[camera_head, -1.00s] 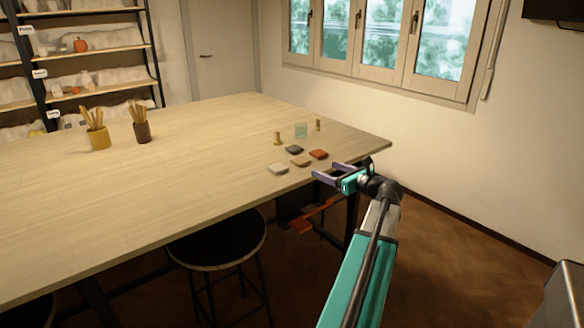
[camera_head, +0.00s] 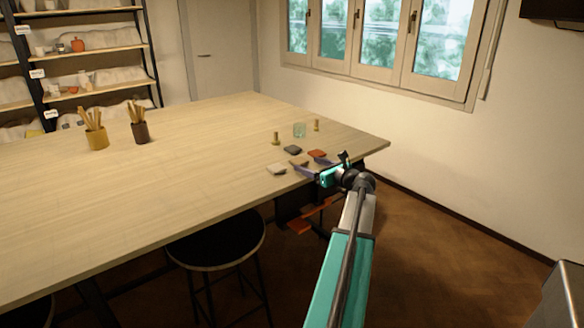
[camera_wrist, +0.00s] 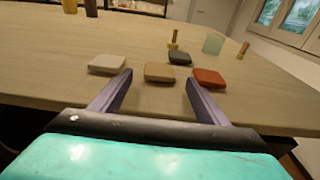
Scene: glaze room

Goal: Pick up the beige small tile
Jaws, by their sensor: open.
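The beige small tile (camera_wrist: 159,73) lies flat on the table, seen in the wrist view between and just beyond my fingertips. In the head view the tile (camera_head: 298,162) is partly covered by my gripper (camera_head: 307,163). In the wrist view my gripper (camera_wrist: 160,80) is open and empty, with one finger to each side of the tile. I cannot tell whether the fingers touch the table. A paler cream tile (camera_wrist: 106,64) lies to the left and a red-orange tile (camera_wrist: 209,77) to the right. A dark grey tile (camera_wrist: 180,58) lies behind.
Behind the tiles stand a greenish glass (camera_head: 299,130) and two small brass-coloured pieces (camera_head: 276,139) (camera_head: 316,125). Two tool cups (camera_head: 97,138) (camera_head: 139,130) stand far left on the wooden table (camera_head: 190,190). A stool (camera_head: 217,240) is at the near edge. The table's middle is clear.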

